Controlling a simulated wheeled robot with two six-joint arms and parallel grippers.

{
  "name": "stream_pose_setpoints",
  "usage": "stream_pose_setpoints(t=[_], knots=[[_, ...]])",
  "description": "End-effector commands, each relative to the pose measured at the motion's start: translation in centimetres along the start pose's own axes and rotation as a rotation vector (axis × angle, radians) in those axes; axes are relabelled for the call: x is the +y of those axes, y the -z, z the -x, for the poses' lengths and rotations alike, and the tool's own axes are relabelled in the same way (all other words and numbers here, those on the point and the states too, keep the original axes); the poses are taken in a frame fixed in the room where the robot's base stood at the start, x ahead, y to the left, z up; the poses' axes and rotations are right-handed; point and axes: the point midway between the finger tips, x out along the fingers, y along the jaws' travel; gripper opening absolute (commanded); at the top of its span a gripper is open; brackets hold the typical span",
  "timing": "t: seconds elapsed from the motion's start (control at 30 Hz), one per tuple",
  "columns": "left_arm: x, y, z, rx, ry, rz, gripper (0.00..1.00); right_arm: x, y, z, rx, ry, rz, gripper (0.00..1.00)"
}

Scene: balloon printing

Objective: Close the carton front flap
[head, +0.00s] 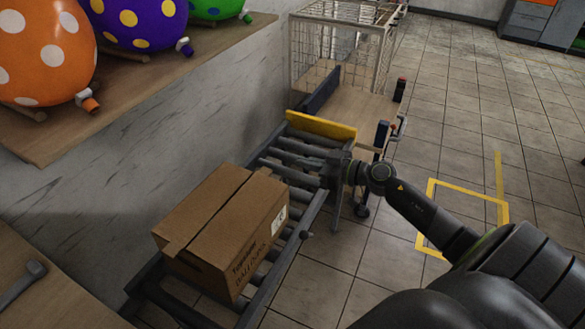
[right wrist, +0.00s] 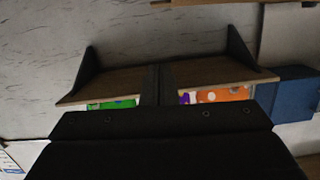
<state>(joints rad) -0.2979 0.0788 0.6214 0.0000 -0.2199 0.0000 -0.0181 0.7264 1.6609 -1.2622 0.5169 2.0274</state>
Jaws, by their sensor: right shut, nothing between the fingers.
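The brown cardboard carton (head: 222,228) sits on the roller conveyor in the head view, with printed text and a white label on its right side. Its top panels look lying down flat, with a dark seam running lengthwise between them. I cannot tell clearly which panel is the front flap. My right gripper (head: 298,168) is over the rollers just beyond the carton's far end, apart from it. Its fingers also show in the right wrist view (right wrist: 159,76), shut together and empty. My left gripper is not in view.
The roller conveyor (head: 300,147) ends at a yellow stop (head: 321,126). A wire cage (head: 337,53) stands behind. A wooden shelf (head: 150,70) with spotted orange, purple and green balloons is at upper left. A hammer-like tool (head: 22,281) lies at lower left. Tiled floor is open to the right.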

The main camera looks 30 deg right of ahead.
Motion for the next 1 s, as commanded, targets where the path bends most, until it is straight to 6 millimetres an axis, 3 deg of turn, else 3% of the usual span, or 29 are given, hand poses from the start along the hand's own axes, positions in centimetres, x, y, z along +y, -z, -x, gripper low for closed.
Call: stream_pose_setpoints(t=[0.5,0.6,0.7,1.0], knots=[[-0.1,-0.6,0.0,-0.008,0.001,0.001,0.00,0.0,-0.2,-9.9,0.001,0.001,-0.001,0.00],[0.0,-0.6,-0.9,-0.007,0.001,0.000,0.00,0.1,-2.3,-10.0,-0.003,-0.001,-0.001,0.00],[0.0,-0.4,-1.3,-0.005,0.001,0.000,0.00,0.0,-3.2,-10.2,-0.001,-0.001,0.000,0.00],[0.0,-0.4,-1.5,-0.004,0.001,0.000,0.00,0.0,-3.9,-10.4,-0.001,-0.001,0.002,0.00]])
